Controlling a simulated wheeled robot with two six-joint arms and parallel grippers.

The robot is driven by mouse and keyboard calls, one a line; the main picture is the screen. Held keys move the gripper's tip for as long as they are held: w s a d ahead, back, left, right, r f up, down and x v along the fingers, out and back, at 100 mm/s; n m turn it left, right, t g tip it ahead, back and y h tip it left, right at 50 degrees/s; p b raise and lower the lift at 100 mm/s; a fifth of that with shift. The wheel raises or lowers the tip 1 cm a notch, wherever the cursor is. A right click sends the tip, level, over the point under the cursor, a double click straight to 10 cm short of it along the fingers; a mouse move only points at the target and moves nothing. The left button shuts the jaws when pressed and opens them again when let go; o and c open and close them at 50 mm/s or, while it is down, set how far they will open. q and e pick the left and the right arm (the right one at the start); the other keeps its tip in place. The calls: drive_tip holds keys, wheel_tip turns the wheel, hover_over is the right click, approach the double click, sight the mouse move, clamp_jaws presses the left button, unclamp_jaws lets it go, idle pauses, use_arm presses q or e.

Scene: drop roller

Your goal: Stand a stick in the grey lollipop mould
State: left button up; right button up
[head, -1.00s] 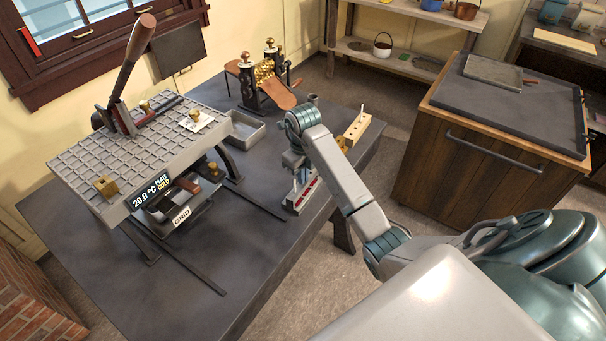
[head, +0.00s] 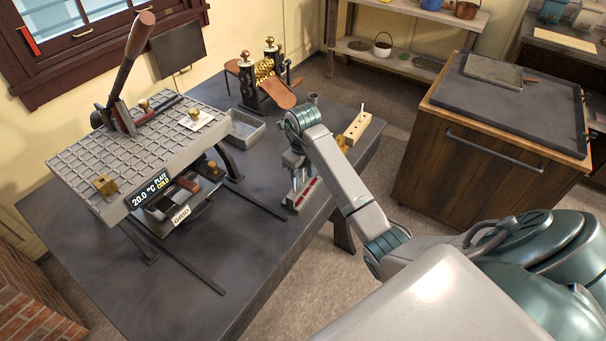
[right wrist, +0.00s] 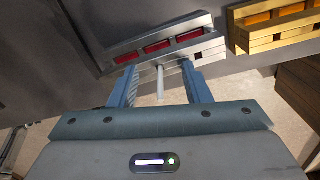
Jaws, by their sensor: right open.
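The grey mould (head: 303,196) lies near the right edge of the dark table, and red fill shows in its slots. It also shows in the right wrist view (right wrist: 168,57), with small square holes in its near face. A pale stick (right wrist: 160,84) reaches from the mould's near face toward my wrist; how deep it sits is hidden. My right gripper (right wrist: 158,88) is open, with one finger on each side of the stick and a gap to both. In the head view my right gripper (head: 297,172) is just above the mould, partly covered by my arm. My left gripper is out of view.
A gridded plate stand (head: 80,165) with a raised lever, a grey tray (head: 246,127) and a brass roller device (head: 268,78) stand on the table. The front table area is clear.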

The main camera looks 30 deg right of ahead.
drive_tip(key=shift+r, duration=0.1)
drive_tip(key=shift+r+p, duration=0.8)
drive_tip(key=shift+r, duration=0.15)
drive_tip(key=shift+r+p, duration=0.75)
drive_tip(key=shift+r, duration=0.25)
drive_tip(key=shift+r, duration=0.1)
drive_tip(key=shift+r+p, duration=0.9)
drive_tip(key=shift+p, duration=0.05)
drive_tip(key=shift+r, duration=0.1)
drive_tip(key=shift+r+p, duration=0.9)
drive_tip(key=shift+p, duration=0.1)
